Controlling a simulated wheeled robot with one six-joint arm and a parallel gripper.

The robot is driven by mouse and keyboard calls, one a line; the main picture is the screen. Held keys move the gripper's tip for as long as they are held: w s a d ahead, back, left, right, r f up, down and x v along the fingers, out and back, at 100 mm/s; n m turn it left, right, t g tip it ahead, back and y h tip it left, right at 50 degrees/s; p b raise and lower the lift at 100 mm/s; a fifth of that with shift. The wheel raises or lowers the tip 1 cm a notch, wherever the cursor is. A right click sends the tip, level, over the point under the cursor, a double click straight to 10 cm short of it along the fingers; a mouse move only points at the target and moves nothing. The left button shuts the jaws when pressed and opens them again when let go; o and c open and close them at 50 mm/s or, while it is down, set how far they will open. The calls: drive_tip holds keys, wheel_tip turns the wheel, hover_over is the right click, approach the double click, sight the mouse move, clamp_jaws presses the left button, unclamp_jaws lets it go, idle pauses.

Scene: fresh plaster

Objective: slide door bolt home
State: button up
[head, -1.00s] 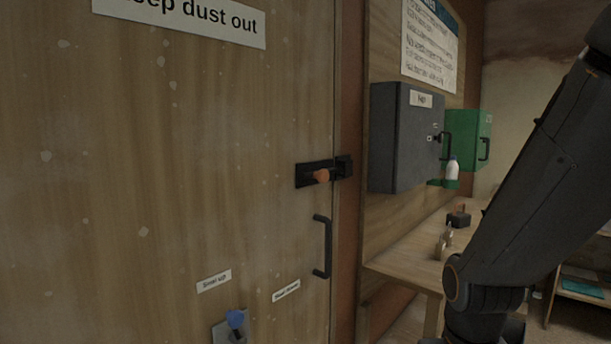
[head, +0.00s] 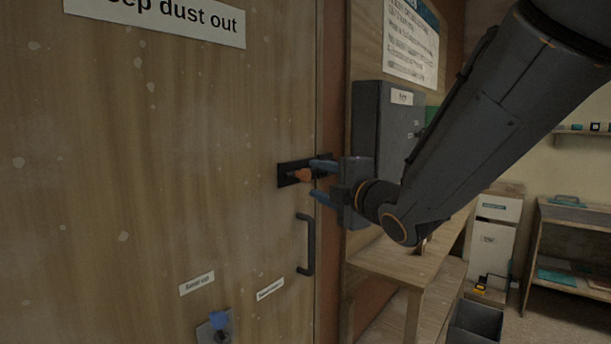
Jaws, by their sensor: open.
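A black door handle (head: 308,246) sits below the bolt. A blue-knobbed fitting (head: 219,322) is low on the door. A grey wall cabinet (head: 366,120) stands right of the frame, above a wooden bench (head: 400,262). A grey bin (head: 475,322) is on the floor.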

sight(307, 176)
drive_tip(key=shift+p+x, duration=0.65)
drive_tip(key=shift+x, duration=2.75)
drive_tip(key=shift+f, duration=0.1)
clamp_jaws()
drive_tip(key=shift+w, duration=0.1)
